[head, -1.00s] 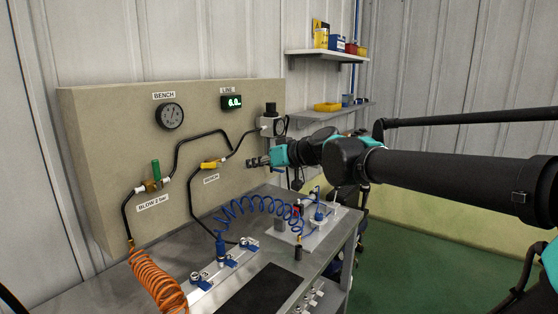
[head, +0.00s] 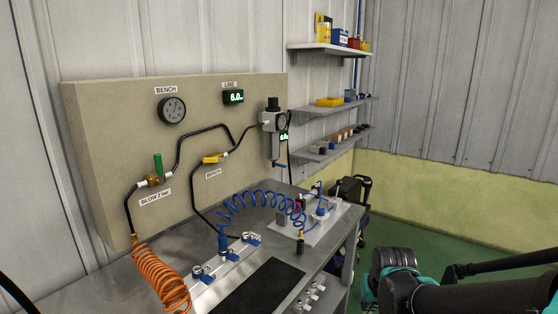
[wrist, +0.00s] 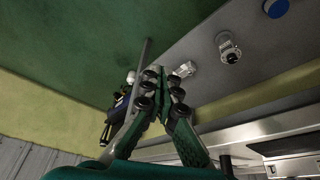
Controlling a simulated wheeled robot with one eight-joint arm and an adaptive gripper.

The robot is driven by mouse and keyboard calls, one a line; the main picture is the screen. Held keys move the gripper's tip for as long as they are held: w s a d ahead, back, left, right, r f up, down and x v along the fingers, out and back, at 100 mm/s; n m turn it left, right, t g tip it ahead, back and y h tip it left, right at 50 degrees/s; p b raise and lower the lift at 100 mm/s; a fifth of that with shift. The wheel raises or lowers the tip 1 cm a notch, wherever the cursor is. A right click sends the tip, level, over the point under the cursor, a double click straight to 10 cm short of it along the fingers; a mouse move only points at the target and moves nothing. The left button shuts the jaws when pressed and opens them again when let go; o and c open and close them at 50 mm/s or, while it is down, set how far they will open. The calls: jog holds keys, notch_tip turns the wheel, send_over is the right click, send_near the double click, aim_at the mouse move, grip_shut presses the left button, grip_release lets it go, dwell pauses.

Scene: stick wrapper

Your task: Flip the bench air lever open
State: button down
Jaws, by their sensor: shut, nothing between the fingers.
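The yellow lever (head: 212,158) sits on a valve in the black hose on the beige panel, above a small blurred label. It lies roughly along the hose line. A green lever (head: 158,166) stands upright on a brass valve to its left, above a "BLOW 2 bar" label. My gripper (wrist: 160,88) shows in the wrist view with its fingers together and nothing between them. It is away from the panel, and neither lever shows in the wrist view. In the head view my arm is low at the right, with the fingertips not visible.
The panel (head: 100,110) carries a round BENCH gauge (head: 172,110), a LINE display (head: 233,97) reading about 6.0 and a filter regulator (head: 273,130). Below, the grey bench (head: 120,283) holds an orange coil (head: 160,275), a blue coil (head: 250,197) and fixtures. Shelves (head: 325,47) hang at right.

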jog(key=w+a+r+n+y, duration=0.2)
jog(key=w+a+r+n, duration=0.1)
jog(key=w+a+r, duration=0.7)
jog(key=w+a+r+n+y, duration=0.25)
jog(key=w+a+r, duration=0.6)
jog(key=r, duration=0.45)
jog(key=w+a+r+n+g+y, duration=0.1)
jog(key=a+r+n+y, duration=0.15)
jog(key=a+r, duration=0.85)
jog(key=a+r+n+g+y, duration=0.1)
jog(key=a+r+n+y, duration=0.15)
jog(key=a+r, duration=0.9)
send_over(210, 160)
jog(key=w+d, duration=0.1)
jog(key=d, duration=0.1)
notch_tip(210, 160, down, 4)
jog(key=shift+h, duration=0.25)
jog(key=f, duration=0.4)
jog(key=shift+s+a+f, duration=0.1)
jog(key=shift+s, duration=0.2)
